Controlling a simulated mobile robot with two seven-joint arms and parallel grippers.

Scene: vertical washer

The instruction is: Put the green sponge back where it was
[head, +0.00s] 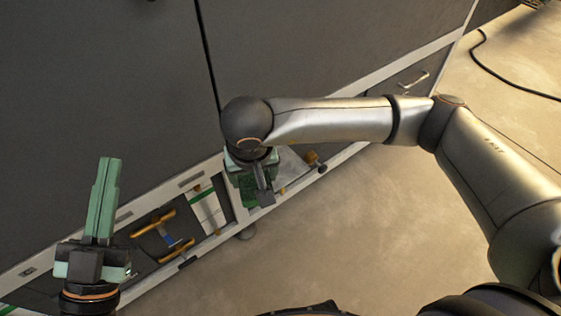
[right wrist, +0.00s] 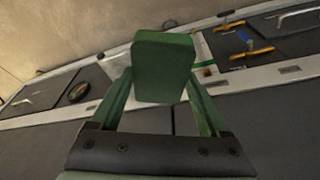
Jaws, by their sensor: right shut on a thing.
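The green sponge (right wrist: 163,68) is a dark green block, seen large in the right wrist view. My right gripper (right wrist: 163,98) is shut on it, with one finger on each side. In the head view my right gripper (head: 258,185) points down at the low tray along the grey cabinet, and the sponge is mostly hidden there by the gripper. I cannot tell whether the sponge touches the tray. My left gripper (head: 104,200) is at the lower left, pointing up, its fingers together with nothing seen between them.
The long white-edged tray (head: 345,93) runs along the foot of the grey cabinet (head: 110,90). Its compartments hold an orange-handled tool (head: 153,221), a white and green item (head: 207,210) and a metal handle (head: 414,84). A black cable (head: 500,78) lies on the otherwise clear floor.

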